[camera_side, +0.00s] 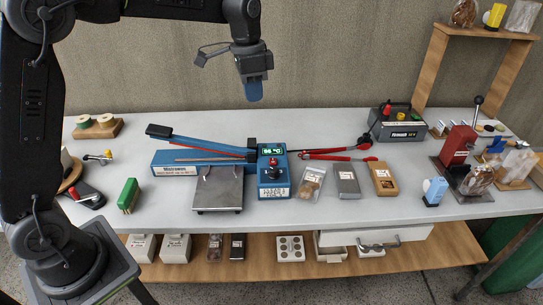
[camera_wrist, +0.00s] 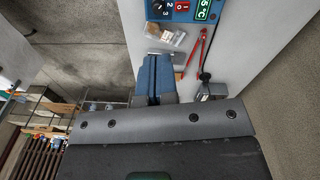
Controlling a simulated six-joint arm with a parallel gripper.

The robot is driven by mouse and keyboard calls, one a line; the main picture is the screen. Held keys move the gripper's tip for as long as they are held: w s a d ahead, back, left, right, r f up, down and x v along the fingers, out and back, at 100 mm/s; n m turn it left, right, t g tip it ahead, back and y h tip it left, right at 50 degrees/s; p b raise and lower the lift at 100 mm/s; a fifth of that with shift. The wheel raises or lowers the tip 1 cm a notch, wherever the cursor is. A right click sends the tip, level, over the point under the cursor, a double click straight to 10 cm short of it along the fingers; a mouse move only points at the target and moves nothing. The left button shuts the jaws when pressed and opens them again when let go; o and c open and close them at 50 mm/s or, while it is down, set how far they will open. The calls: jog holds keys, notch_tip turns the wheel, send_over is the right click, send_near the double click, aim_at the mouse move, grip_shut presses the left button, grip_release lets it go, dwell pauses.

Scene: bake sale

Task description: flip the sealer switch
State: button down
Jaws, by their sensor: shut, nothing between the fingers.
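In the wrist view the control box (camera_wrist: 208,20) is cut off by the top edge. There a red switch (camera_wrist: 182,6) marked with I and 0 sits beside a black numbered dial (camera_wrist: 160,8). The switch's tilt is too small to tell. My gripper (camera_side: 254,97) is shut and empty, in the air above the control box; its blue fingers (camera_wrist: 154,75) point down.
A dark box with a lever (camera_side: 402,132) and a red press (camera_side: 457,147) stand farther right. The air around my gripper is clear.

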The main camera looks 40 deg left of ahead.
jog(key=m+g, duration=0.2)
send_near(272, 164)
jog(key=f, duration=0.5)
jog(key=s+f, duration=0.1)
jog(key=f, duration=0.1)
jog(key=shift+d+f, duration=0.2)
jog(key=shift+d, duration=0.05)
